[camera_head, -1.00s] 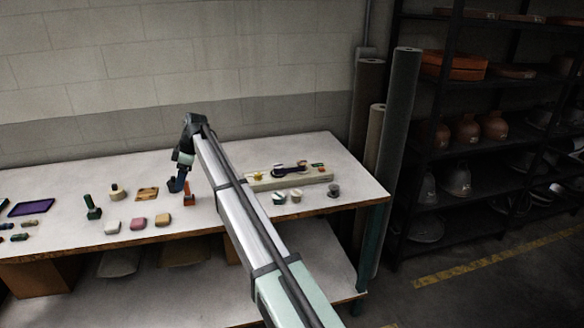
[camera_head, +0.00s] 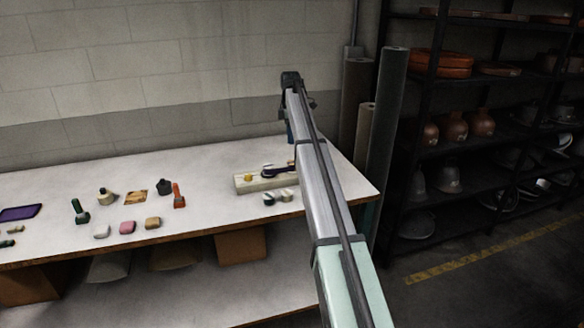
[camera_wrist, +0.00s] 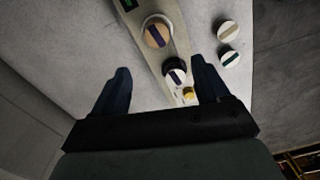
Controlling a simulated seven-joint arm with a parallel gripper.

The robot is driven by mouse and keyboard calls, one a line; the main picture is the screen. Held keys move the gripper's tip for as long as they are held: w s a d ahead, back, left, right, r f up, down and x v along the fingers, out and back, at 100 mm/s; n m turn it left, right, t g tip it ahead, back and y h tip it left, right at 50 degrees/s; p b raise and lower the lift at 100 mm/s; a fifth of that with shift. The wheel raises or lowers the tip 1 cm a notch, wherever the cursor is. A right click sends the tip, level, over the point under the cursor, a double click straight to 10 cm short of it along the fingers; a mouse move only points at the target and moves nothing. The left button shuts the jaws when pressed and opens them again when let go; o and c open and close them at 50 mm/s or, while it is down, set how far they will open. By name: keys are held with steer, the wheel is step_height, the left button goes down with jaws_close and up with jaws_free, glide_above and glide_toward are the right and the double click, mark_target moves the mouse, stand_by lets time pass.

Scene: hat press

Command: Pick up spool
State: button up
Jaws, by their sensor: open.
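Several round, spool-like pieces show in the wrist view. On a pale board (camera_head: 252,185) are a tan one with a dark band (camera_wrist: 157,34) and a dark-rimmed one (camera_wrist: 175,72), with a small yellow piece (camera_wrist: 188,94) beside it. I cannot tell which is the spool. My gripper (camera_wrist: 161,70) is open and empty above the board, its fingers on either side of it. The arm hides part of the board's right end.
The table (camera_head: 215,215) holds an orange tool (camera_head: 178,195), a green tool (camera_head: 79,212), a pink block (camera_head: 127,227) and a purple tray (camera_head: 20,213) to the left. Upright rolls (camera_head: 388,130) and a dark shelf (camera_head: 470,85) stand to the right.

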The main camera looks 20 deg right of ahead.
glide_above(291, 162)
steer(key=f, duration=0.7)
steer(key=shift+s+a+f, duration=0.25)
steer(key=shift+s, duration=0.1)
steer(key=shift+w+d+f, duration=0.1)
steer(key=shift+f, duration=1.35)
steer(key=shift+w+d+f, duration=0.1)
steer(key=shift+f, duration=1.3)
steer(key=shift+c, duration=0.3)
steer(key=c, duration=1.1)
steer(key=shift+r, duration=0.15)
steer(key=shift+c, duration=0.2)
